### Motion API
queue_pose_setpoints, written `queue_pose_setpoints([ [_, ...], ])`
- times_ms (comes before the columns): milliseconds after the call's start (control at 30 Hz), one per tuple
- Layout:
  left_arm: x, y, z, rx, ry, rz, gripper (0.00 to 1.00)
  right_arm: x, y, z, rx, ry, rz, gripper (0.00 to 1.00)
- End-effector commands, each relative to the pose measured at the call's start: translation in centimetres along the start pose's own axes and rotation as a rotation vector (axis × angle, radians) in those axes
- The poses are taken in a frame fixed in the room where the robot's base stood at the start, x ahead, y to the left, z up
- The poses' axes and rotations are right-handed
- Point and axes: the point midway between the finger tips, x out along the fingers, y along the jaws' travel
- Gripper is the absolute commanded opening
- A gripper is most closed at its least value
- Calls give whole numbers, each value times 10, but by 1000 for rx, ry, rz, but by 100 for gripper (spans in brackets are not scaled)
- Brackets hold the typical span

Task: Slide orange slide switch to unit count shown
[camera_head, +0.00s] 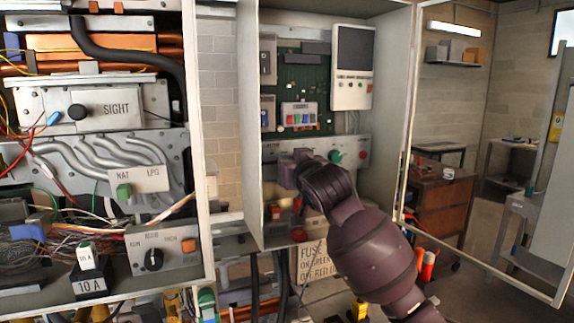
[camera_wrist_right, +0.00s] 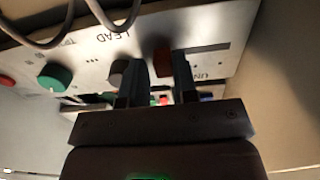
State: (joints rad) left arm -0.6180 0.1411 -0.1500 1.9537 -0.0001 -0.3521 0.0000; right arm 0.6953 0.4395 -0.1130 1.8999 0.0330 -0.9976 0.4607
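The orange slide switch (camera_wrist_right: 162,62) sits at one end of a dark slot in the pale control panel (camera_wrist_right: 215,28), in the right wrist view. A partly covered, upside-down label beside it starts with "UN". My right gripper (camera_wrist_right: 160,75) has one finger on each side of the switch. The fingers stand apart, with a thin gap showing on the left; contact on the right cannot be told. In the head view my right gripper (camera_head: 288,172) is at the panel (camera_head: 350,150) and hides the switch. I cannot read a unit count. My left gripper is not in view.
A grey knob (camera_wrist_right: 118,72) is close beside my left-hand finger, and a green knob (camera_wrist_right: 55,77) is farther left. Above the panel are a circuit board with coloured modules (camera_head: 300,116) and a white box (camera_head: 352,65). Cabinet walls (camera_head: 250,130) bound both sides.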

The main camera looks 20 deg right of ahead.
Motion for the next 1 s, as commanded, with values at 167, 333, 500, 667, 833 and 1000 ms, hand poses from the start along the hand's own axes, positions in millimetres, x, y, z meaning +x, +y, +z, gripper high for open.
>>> queue_pose_setpoints([
  [167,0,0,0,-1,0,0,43,0,0,0,0,0,0,45],
  [333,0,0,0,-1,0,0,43,0,0,0,0,0,0,45],
  [500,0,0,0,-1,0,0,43,0,0,0,1,0,0,45],
  [667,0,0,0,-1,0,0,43,0,0,0,1,0,-1,45],
  [833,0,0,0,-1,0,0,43,0,-3,0,1,-1,-1,45],
  [1000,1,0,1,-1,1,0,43,0,-19,1,2,-1,-4,45],
])
